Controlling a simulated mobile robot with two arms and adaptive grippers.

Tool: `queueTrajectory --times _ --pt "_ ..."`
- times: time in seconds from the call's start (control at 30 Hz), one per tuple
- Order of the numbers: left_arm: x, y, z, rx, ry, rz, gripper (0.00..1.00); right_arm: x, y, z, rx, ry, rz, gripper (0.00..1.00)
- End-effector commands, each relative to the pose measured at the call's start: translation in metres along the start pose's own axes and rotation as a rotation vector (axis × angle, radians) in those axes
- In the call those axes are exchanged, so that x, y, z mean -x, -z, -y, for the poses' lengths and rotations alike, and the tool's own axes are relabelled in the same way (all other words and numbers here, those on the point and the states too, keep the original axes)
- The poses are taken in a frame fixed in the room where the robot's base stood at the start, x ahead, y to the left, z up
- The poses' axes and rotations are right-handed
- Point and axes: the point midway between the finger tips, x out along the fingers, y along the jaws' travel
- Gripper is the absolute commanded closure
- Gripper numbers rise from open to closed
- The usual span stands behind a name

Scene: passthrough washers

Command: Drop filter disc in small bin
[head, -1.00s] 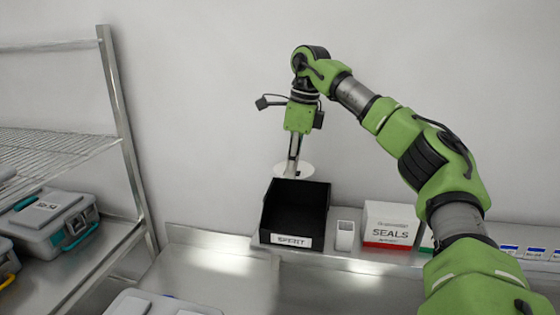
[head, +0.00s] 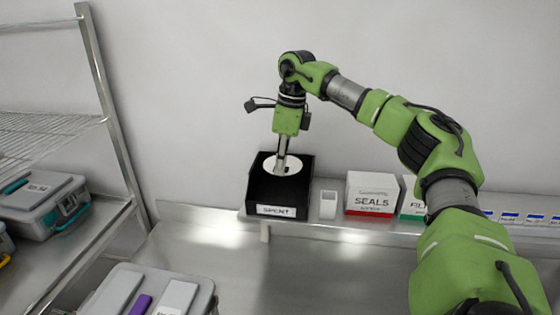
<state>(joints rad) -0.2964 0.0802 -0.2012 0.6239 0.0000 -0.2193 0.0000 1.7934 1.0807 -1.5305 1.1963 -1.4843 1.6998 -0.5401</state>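The small bin (head: 252,195) is a black open-topped box with a white SPENT label, standing on the steel ledge against the wall. The filter disc (head: 270,164) is a thin white round plate at the bin's mouth, inside the outline of its rim. I cannot tell how deep it sits. My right gripper (head: 281,169) points down over the bin, its narrow fingers close together and apparently pinching the disc. The fingertips are small and hard to make out. My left gripper is out of view.
Right of the bin on the ledge stand a small white container (head: 328,205), a SEALS box (head: 373,194) and a green-banded box (head: 410,200). A wire rack (head: 110,120) with grey cases is at left. A grey case (head: 205,296) sits at the front.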

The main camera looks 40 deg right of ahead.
Motion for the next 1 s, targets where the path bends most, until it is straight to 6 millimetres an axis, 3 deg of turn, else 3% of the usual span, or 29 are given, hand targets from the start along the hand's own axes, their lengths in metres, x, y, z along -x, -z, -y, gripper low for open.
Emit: queueTrajectory --times 0.1,0.23,0.33,0.57,0.67,1.0 --pt "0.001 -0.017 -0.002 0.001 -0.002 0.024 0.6 -0.001 0.0 0.0 0.0 0.0 0.0 1.0" --pt "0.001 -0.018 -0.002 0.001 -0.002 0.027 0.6 -0.001 0.0 0.0 0.0 0.0 0.0 1.0" --pt "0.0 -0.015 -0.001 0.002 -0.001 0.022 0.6 -0.001 0.0 0.0 0.0 0.0 0.0 0.76" --pt "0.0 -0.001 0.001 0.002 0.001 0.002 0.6 0.0 0.0 0.0 0.0 0.0 0.0 0.76" --pt "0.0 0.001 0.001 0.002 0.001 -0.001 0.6 0.0 0.0 0.0 0.0 0.0 0.0 0.6" --pt "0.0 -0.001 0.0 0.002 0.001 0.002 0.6 0.0 0.0 0.0 0.0 0.0 0.0 0.6"
